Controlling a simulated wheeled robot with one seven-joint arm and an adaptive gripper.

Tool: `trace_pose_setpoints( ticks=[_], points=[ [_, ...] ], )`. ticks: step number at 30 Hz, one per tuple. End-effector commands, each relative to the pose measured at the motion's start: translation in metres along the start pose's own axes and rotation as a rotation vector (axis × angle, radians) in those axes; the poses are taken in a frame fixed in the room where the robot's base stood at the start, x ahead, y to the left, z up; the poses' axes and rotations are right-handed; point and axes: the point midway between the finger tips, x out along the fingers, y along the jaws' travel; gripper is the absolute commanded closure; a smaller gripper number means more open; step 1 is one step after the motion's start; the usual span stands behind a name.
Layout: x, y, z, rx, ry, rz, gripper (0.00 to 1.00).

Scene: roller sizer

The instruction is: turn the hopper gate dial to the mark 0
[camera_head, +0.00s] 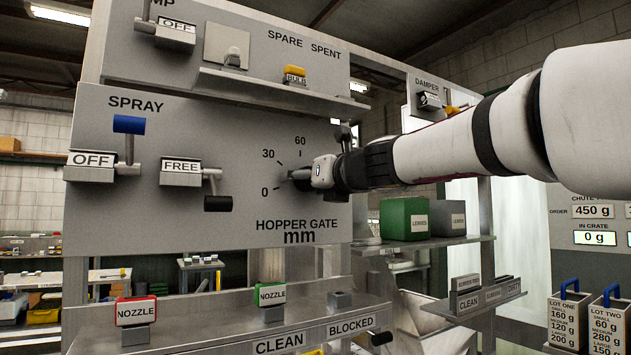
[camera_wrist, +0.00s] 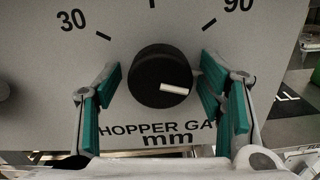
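The hopper gate dial is a round black knob (camera_wrist: 160,77) on a grey panel (camera_head: 120,210), with a white pointer line. In the wrist view the pointer points right and slightly down, away from the 30 mark at upper left. The mark 0 shows left of the dial in the head view; I cannot see it in the wrist view. My gripper (camera_wrist: 161,80) is open, its green-padded fingers on either side of the knob with a gap on both sides. In the head view my gripper (camera_head: 318,173) hides most of the dial.
Left of the dial are a FREE lever (camera_head: 216,190) and a blue-handled SPRAY lever (camera_head: 129,140). A shelf (camera_head: 270,88) juts out above. A lower ledge (camera_head: 220,335) holds nozzle blocks. A green box (camera_head: 403,218) stands to the right.

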Motion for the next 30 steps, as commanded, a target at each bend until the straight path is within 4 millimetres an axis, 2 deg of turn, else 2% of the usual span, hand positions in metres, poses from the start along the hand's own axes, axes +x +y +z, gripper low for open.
trace_pose_setpoints(
  ticks=[1, 6, 17, 23, 30],
  points=[
    [-0.0001, -0.0001, 0.0, 0.0, 0.0, 0.0, 0.49],
    [-0.0002, -0.0001, 0.0001, 0.0, 0.0, 0.0, 0.86],
    [0.0, -0.0004, -0.0002, -0.038, 0.0, 0.0, 0.86],
    [0.0003, -0.001, -0.0007, -0.146, -0.001, 0.0, 0.86],
    [0.0003, -0.0017, -0.0003, -0.356, -0.002, 0.0, 0.86]
  ],
)
